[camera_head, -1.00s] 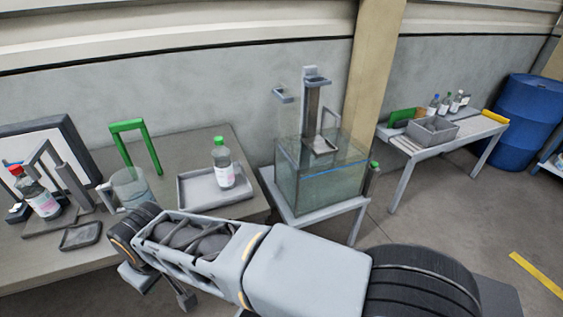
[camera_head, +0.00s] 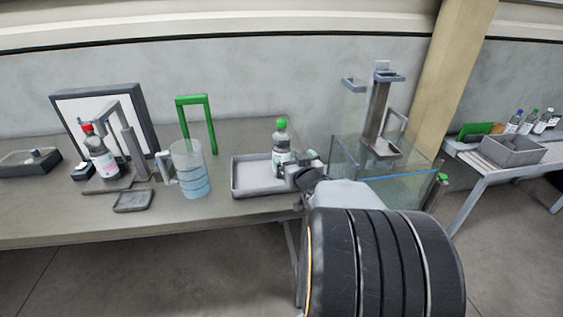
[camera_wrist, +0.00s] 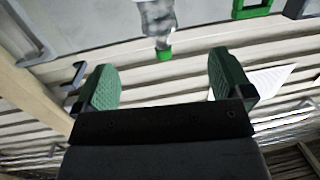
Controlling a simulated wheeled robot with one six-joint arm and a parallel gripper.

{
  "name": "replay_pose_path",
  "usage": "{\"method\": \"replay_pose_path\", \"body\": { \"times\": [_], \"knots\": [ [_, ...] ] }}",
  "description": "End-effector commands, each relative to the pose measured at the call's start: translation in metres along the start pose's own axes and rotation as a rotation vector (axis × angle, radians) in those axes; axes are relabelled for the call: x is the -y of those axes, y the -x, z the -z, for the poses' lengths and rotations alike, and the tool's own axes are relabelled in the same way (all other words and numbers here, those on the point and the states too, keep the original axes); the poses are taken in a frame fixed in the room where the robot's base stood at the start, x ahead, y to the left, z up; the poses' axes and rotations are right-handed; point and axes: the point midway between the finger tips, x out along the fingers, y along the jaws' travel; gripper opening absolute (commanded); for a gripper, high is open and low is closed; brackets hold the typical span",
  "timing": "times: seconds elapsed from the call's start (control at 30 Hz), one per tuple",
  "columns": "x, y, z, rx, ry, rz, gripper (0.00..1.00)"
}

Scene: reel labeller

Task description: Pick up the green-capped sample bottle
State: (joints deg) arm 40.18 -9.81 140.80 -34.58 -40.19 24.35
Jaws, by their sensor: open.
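The green-capped sample bottle (camera_head: 280,145) stands upright in a shallow grey tray (camera_head: 240,191) on the near table. In the wrist view the bottle (camera_wrist: 157,18) shows upside down at the top edge, its green cap pointing down. My gripper (camera_head: 303,163) is just right of the bottle in the head view, at about the height of its body, and overlaps its right edge. In the wrist view my gripper (camera_wrist: 165,78) is open, with two green ribbed pads apart and nothing between them. The bottle appears beyond the pads.
A glass tank (camera_head: 385,185) stands close right of the tray. A clear beaker (camera_head: 190,170), a green frame (camera_head: 211,125) and a red-capped bottle (camera_head: 101,158) in a stand are to the left. Another table (camera_head: 478,160) at right holds several bottles and a grey bin (camera_head: 512,151).

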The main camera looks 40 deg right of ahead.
Motion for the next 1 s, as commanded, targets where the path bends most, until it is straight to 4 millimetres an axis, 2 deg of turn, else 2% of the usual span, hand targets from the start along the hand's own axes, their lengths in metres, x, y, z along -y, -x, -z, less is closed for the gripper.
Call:
{"method": "replay_pose_path", "body": {
  "times": [0.17,0.6,0.87,1.0],
  "knots": [
    [-0.01,-0.004,-0.002,-0.081,-0.016,0.032,0.98],
    [-0.008,-0.072,0.007,-0.1,-0.018,0.044,0.98],
    [-0.007,-0.087,0.009,-0.101,-0.018,0.044,0.98],
    [-0.005,-0.104,0.013,-0.101,-0.019,0.044,0.98]
  ]
}}
